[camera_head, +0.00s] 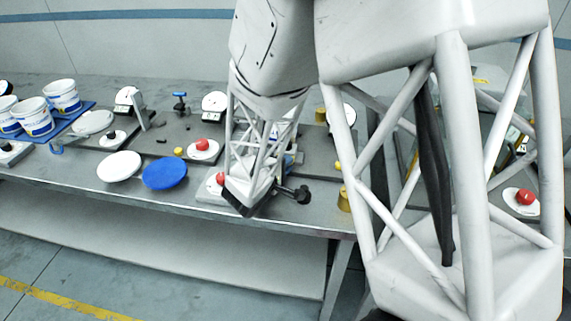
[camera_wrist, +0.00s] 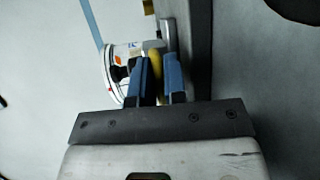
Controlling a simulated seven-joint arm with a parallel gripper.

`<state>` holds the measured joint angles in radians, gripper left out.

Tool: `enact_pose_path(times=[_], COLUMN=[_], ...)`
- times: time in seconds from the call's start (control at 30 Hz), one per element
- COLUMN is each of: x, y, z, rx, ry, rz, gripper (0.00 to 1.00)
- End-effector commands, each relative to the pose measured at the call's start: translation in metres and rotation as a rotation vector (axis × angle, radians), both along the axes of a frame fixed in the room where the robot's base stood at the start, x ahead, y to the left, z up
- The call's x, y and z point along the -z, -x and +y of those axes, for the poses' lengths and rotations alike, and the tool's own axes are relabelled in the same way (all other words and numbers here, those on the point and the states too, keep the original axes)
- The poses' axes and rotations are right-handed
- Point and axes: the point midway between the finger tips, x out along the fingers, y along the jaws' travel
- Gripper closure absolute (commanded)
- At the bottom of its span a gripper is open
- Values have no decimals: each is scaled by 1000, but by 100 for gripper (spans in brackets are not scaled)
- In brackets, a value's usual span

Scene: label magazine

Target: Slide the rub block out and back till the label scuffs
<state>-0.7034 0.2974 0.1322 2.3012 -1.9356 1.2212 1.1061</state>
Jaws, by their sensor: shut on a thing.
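In the wrist view my gripper (camera_wrist: 158,62) has two blue fingers closed on a narrow yellow piece (camera_wrist: 156,66). This may be the rub block or its grip; most of it is hidden between the fingers. A white round part with a printed label (camera_wrist: 118,66) lies just left of the fingers, partly covered by a dark knob. I cannot tell whether the yellow piece touches the label. A grey upright bar (camera_wrist: 167,36) stands right behind the fingertips. In the head view my arm hides most of the work spot, and the fingers cannot be made out clearly.
The metal bench (camera_head: 75,168) carries white tubs (camera_head: 62,96) on a blue tray, a white disc (camera_head: 119,166), a blue disc (camera_head: 165,173) and red buttons (camera_head: 202,145). A brass cylinder (camera_head: 344,200) stands near the front edge. Bare bench shows at front left.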

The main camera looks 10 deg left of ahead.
Motion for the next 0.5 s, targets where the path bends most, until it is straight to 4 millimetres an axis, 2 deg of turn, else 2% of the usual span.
enact_pose_path(times=[0.3, 0.5], x=[0, 0], y=[0, 0], z=[31, 38], rx=[-1, 1], ry=[0, 1], rz=[-1, 0], gripper=[100, 100])
